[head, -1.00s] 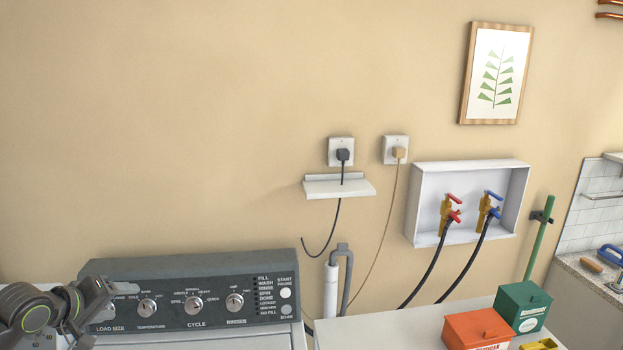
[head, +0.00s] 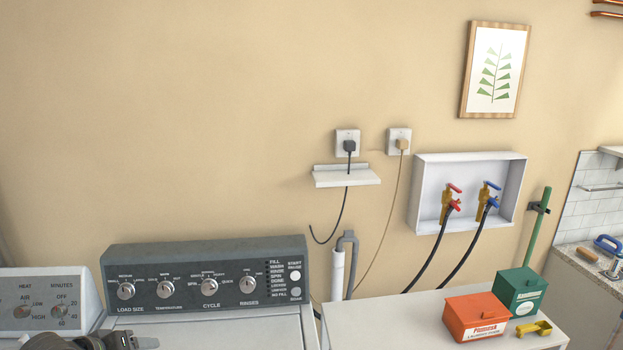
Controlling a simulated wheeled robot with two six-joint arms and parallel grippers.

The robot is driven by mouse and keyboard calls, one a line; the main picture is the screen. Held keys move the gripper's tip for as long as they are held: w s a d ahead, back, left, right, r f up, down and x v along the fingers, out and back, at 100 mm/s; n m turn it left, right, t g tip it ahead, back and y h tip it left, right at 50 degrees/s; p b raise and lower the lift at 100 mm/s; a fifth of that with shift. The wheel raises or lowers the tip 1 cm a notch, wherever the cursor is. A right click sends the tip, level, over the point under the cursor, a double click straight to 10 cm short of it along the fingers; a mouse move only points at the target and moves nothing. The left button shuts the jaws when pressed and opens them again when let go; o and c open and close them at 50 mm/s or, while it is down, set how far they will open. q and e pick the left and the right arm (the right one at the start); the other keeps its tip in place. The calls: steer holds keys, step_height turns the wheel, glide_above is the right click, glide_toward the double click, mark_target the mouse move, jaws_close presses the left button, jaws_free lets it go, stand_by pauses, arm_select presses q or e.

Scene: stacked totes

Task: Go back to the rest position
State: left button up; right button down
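No tote shows in the head view. A dark grey piece of my own arm shows at the bottom left edge, in front of the washer. No fingertips of my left gripper show. My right gripper is not in the view. The washer (head: 208,285) has a dark control panel with several knobs, and its pale top (head: 215,333) is bare where it shows.
A dryer panel (head: 42,300) stands at the left. At the right a white surface (head: 400,325) holds an orange box (head: 476,318), a green box (head: 520,290) and a yellow scoop (head: 533,329). A small shelf (head: 346,177) and a tap box (head: 470,195) are on the wall.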

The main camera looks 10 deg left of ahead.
arm_select(q)
steer(key=s+d+f+m+g+y, duration=0.1)
steer(key=s+d+f+m, duration=0.1)
steer(key=s+d+f, duration=0.4)
steer(key=s+d+f+m+g, duration=0.1)
steer(key=s+d+f+m, duration=0.1)
steer(key=s+f, duration=0.5)
steer(key=s+d+r+m+g+y, duration=0.2)
steer(key=s+d+g, duration=0.1)
steer(key=s, duration=1.2)
step_height(320, 180, down, 31)
steer(key=a+g+b, duration=0.1)
steer(key=a+b, duration=0.1)
steer(key=b, duration=0.4)
steer(key=s+d+f+b, duration=0.1)
steer(key=s+f+b, duration=0.2)
steer(key=s+f, duration=0.5)
steer(key=s+f+g+b, duration=0.1)
steer(key=s+f+b, duration=0.2)
steer(key=s+f, duration=0.4)
step_height(320, 180, down, 7)
steer(key=shift+s+d+f+g+h, duration=0.2)
steer(key=shift+s+d+g+h, duration=0.1)
steer(key=shift+s+d, duration=0.1)
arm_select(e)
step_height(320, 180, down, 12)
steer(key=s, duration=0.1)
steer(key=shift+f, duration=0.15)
arm_select(q)
steer(key=shift+w, duration=0.1)
